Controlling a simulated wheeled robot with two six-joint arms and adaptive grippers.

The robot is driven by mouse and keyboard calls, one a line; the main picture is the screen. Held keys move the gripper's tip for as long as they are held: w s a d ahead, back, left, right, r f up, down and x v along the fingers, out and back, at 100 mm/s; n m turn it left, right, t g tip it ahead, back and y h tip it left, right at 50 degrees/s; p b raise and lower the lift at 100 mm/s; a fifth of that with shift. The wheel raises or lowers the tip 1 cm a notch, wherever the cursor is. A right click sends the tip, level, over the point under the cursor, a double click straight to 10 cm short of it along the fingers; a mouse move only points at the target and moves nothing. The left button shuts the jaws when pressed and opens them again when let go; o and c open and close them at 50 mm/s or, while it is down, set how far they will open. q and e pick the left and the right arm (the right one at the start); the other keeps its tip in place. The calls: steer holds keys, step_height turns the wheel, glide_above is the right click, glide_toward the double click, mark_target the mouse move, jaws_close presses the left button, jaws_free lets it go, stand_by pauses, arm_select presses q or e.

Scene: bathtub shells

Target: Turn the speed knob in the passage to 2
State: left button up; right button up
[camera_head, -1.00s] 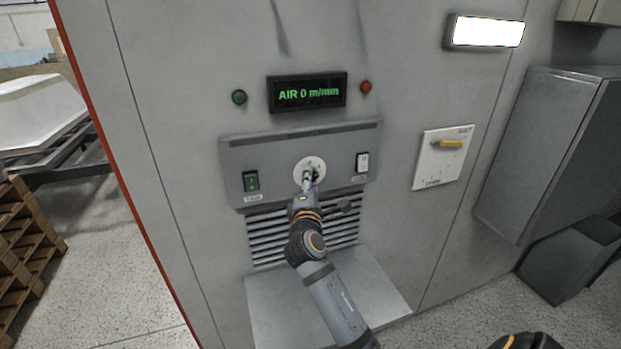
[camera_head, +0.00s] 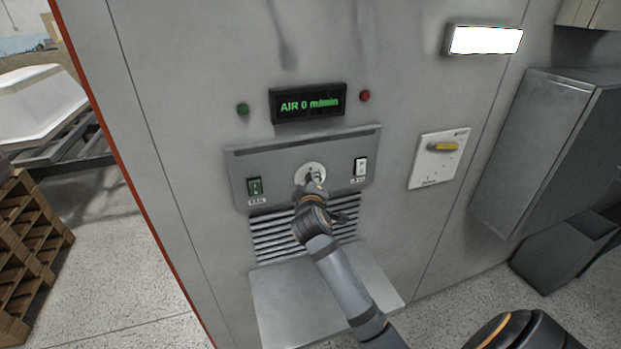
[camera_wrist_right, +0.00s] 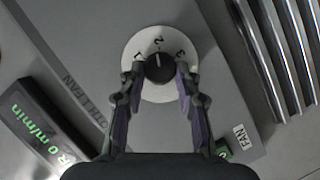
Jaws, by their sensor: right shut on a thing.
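The speed knob is a small black knob (camera_wrist_right: 160,68) on a round white dial (camera_wrist_right: 158,93) marked 1, 2 and 3. Its pale mark points roughly toward the 2 in the right wrist view. My right gripper (camera_wrist_right: 160,75) has one finger on each side of the knob and is shut on it. In the head view the dial (camera_head: 309,168) is partly covered by my right gripper (camera_head: 316,187). The display (camera_head: 308,102) above reads AIR 0 m/min. My left gripper is not in view.
A green switch (camera_head: 254,186) is left of the dial, a white switch (camera_head: 361,166) right of it. Vent slats (camera_head: 275,237) and a grey shelf (camera_head: 300,305) lie below. A yellow-handled switch plate (camera_head: 437,160) and a grey cabinet (camera_head: 535,150) stand right.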

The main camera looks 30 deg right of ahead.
steer(key=shift+m+p, duration=0.4)
steer(key=shift+m, duration=0.2)
steer(key=shift+d+y, duration=0.1)
steer(key=shift+y, duration=0.3)
steer(key=o, duration=1.2)
steer(key=shift+c, duration=0.2)
steer(key=v, duration=0.7)
steer(key=shift+s, duration=0.2)
